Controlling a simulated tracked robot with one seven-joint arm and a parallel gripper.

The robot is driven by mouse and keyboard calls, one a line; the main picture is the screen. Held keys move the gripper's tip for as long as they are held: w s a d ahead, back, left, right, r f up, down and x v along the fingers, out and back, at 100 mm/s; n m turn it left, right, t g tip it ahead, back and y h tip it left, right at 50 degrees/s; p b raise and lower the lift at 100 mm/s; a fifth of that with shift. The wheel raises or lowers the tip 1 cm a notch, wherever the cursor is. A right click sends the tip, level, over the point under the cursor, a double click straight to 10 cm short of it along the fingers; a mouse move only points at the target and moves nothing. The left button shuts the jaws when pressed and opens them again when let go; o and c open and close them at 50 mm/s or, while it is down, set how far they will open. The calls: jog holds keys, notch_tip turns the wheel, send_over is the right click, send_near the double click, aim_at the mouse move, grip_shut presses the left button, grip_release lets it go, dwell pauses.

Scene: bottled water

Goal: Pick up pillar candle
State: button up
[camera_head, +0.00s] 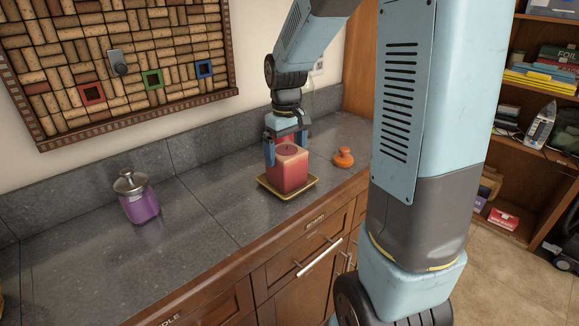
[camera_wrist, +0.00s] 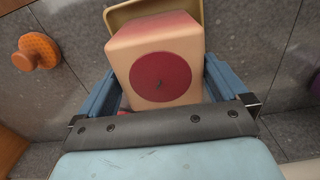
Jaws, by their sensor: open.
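The pillar candle (camera_head: 288,172) is a squarish red-pink block standing upright on a yellow-rimmed tray (camera_head: 310,190) on the grey counter. My gripper (camera_head: 285,145) is at the candle from behind and above. In the wrist view its two blue fingers (camera_wrist: 160,85) stand open on either side of the candle. Small gaps seem to show beside it; whether either finger touches it, I cannot tell.
An orange knobbed object (camera_head: 343,157) stands on the counter right of the candle and also shows in the wrist view (camera_wrist: 37,52). A purple jar with a metal lid (camera_head: 137,197) stands to the left. The counter between jar and tray is clear. A wall lies behind.

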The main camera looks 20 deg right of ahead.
notch_tip(320, 180, down, 5)
jog(key=shift+f, duration=0.1)
dwell(0.3)
jog(key=c, duration=1.2)
